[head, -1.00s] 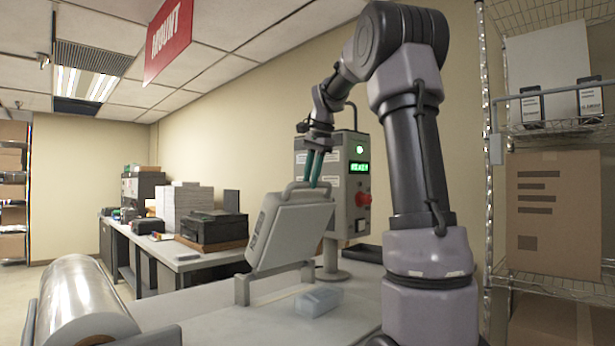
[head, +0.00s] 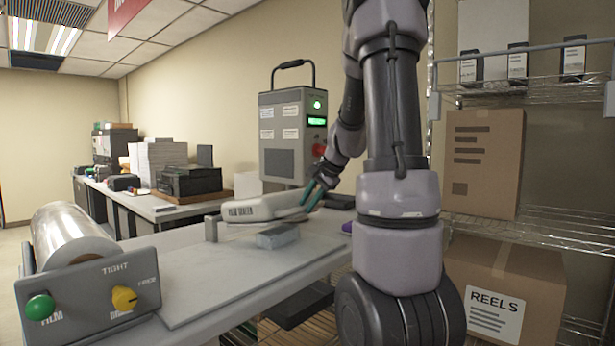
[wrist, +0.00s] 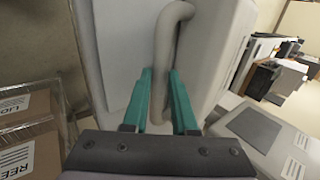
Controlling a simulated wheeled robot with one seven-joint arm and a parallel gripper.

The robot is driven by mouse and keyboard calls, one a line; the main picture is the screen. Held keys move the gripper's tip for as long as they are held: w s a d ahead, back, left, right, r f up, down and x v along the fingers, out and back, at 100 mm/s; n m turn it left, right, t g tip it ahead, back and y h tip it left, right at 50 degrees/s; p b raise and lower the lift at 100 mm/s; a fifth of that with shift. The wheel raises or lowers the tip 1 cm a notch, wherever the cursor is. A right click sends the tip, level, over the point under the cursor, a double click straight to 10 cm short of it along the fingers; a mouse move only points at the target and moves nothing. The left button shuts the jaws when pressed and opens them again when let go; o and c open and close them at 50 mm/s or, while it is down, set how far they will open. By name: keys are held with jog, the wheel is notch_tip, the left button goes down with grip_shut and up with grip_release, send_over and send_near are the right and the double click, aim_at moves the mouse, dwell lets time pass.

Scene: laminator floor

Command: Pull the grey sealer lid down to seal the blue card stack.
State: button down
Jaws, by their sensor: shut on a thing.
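The grey sealer lid (head: 258,208) lies low and almost level in the head view, its lettered side toward me. Its handle bar (wrist: 168,35) runs between my gripper's green fingers in the wrist view. My gripper (head: 310,194) is shut on that handle at the right end of the lid. The pale blue card stack (head: 278,236) sits on the bench plate, just below the lid's near edge in the picture. I cannot tell whether any of it is under the lid.
A control box (head: 292,135) with a green display and red button stands behind the lid. A film roll (head: 68,236) and knob panel (head: 90,297) are at left. Wire shelves with cartons (head: 484,163) stand at right. The bench plate (head: 205,285) is clear in front.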

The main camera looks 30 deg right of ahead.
jog(key=f, duration=0.3)
jog(key=s+f, duration=0.1)
jog(key=f, duration=0.2)
jog(key=s+f, duration=0.1)
jog(key=f, duration=0.2)
jog(key=shift+d+f, duration=0.1)
jog(key=shift+d, duration=0.2)
jog(key=shift+f, duration=0.5)
jog(key=shift+d, duration=0.1)
jog(key=c, duration=0.7)
grip_release()
jog(key=shift+w+d, duration=0.1)
jog(key=shift+w, duration=0.1)
jog(key=shift+r, duration=0.1)
